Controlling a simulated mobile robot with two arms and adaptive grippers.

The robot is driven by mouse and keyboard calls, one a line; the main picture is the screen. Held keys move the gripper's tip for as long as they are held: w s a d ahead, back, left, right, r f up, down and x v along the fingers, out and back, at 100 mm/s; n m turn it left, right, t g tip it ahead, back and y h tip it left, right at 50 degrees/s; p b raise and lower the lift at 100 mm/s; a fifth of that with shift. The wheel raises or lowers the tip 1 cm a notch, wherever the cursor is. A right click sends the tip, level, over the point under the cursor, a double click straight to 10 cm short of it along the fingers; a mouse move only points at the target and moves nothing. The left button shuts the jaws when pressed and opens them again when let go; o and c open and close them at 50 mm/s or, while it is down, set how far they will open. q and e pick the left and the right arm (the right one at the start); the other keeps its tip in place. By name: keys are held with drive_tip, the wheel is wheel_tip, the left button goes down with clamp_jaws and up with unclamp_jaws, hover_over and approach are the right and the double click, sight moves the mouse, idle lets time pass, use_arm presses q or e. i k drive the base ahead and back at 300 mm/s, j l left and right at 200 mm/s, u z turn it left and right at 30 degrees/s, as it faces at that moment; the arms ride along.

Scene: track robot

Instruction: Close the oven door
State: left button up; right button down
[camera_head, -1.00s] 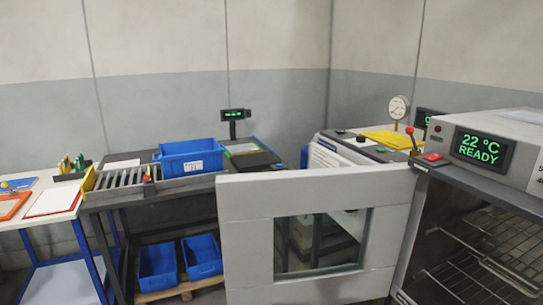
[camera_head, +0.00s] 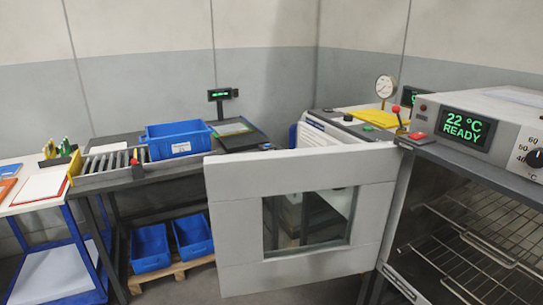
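The oven (camera_head: 455,165) stands at the right, with a green display reading "22 °C READY" and wire racks inside. Its grey door (camera_head: 235,220) is wide open, swung out to the left from the oven's left front edge. The door has a rectangular window (camera_head: 308,222), through which parts of the machine behind show. No handle shows on the visible face of the door. Neither of my grippers is in view.
A roller conveyor bench (camera_head: 110,160) with a blue bin (camera_head: 180,139) stands behind the door to the left. Blue bins on a pallet (camera_head: 176,271) sit below it. A blue-framed table (camera_head: 40,190) is at far left. A machine with a gauge (camera_head: 385,86) stands behind the door.

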sight(236, 184)
drive_tip(key=i+j+z, duration=0.75)
drive_tip(key=z, duration=0.15)
drive_tip(key=i+j+z, duration=0.2)
drive_tip(key=j+z, duration=0.3)
drive_tip(key=j, duration=0.15)
drive_tip(key=i+j+z, duration=0.1)
drive_tip(key=j+z, duration=0.35)
drive_tip(key=j, duration=0.2)
drive_tip(key=j+z, duration=0.45)
drive_tip(key=j, duration=0.2)
drive_tip(key=k+j+z, duration=0.1)
drive_tip(key=j+z, duration=0.35)
drive_tip(key=j, duration=0.2)
drive_tip(key=k+j+z, duration=0.2)
drive_tip(key=j+z, duration=0.3)
drive_tip(key=j, duration=0.15)
drive_tip(key=k, duration=0.25)
